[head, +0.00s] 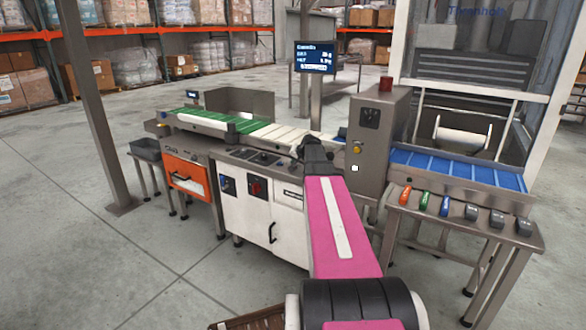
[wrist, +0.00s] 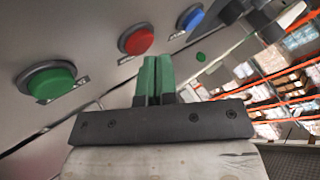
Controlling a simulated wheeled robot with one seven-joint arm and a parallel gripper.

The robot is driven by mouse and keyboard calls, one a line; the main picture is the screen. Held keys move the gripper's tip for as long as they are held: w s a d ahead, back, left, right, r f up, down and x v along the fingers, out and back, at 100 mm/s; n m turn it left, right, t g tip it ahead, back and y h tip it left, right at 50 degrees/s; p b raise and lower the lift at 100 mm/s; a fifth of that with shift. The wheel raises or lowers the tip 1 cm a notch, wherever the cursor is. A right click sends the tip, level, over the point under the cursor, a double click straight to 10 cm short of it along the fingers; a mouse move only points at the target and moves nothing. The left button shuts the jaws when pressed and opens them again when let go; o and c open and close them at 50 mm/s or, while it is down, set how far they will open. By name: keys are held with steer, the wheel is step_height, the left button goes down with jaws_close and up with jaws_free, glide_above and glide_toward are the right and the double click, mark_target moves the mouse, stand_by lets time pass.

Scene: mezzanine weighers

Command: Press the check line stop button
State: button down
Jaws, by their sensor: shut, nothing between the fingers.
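In the wrist view a grey panel carries a green button (wrist: 52,82), a red button (wrist: 137,41) and a blue button (wrist: 191,18), each in a metal ring with a small label plate. The labels are too small to read, so I cannot tell which is the check line stop button. My gripper's green fingers (wrist: 155,62) are together and empty, below and beside the red button in that view. I see no contact with a button. In the head view my gripper (head: 312,143) is over the white cabinet (head: 262,205), and my arm hides part of the machine there.
A grey upright housing (head: 378,135) stands right of my gripper. A conveyor with green and cream belts (head: 235,123) runs behind the cabinet. A blue conveyor (head: 455,170) and a metal table (head: 450,208) with several coloured items are at right. The floor at left is clear.

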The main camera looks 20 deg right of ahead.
steer(key=shift+r, duration=0.45)
steer(key=shift+r, duration=0.1)
steer(key=shift+r, duration=2.4)
steer(key=s+a+f+n+g, duration=0.3)
steer(key=s+a+f+g, duration=0.1)
steer(key=s+a+f, duration=0.95)
steer(key=s+a+f+n+g, duration=0.1)
steer(key=s+a+f, duration=0.2)
steer(key=s, duration=0.3)
steer(key=s+a+f+n+g+h, duration=0.1)
steer(key=s+a+f+g, duration=0.1)
steer(key=s, duration=0.5)
steer(key=s+a+f+n+g+h, duration=0.1)
steer(key=s+a+f+g, duration=0.1)
steer(key=s+a+f, duration=0.2)
steer(key=s+a, duration=0.1)
steer(key=s, duration=0.2)
steer(key=shift+s+a+f, duration=0.25)
steer(key=shift+a, duration=0.05)
